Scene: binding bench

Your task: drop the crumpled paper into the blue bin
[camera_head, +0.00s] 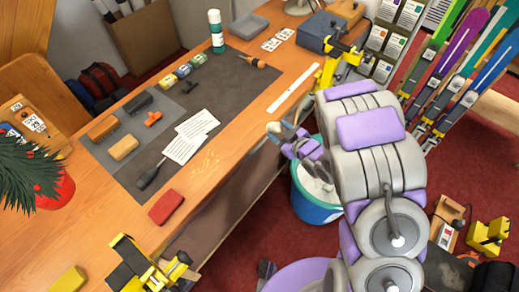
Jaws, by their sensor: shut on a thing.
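The blue bin (311,210) stands on the red floor beside the bench's front edge, partly hidden behind my arm. Whitish material (318,186) shows inside it, too small to make out. My gripper (281,134) is up and left of the bin's opening in the picture, near the bench's front edge. It is shut on a small pale lump (273,127) that looks like the crumpled paper; its outline is hard to tell from the fingertips.
The wooden bench (235,150) carries a dark mat with printed cards (190,135), blocks and tools. A white ruler (292,88) and a red block (166,206) lie near its front edge. Yellow clamps stand on the bench. Colourful skis (455,65) lean at the right.

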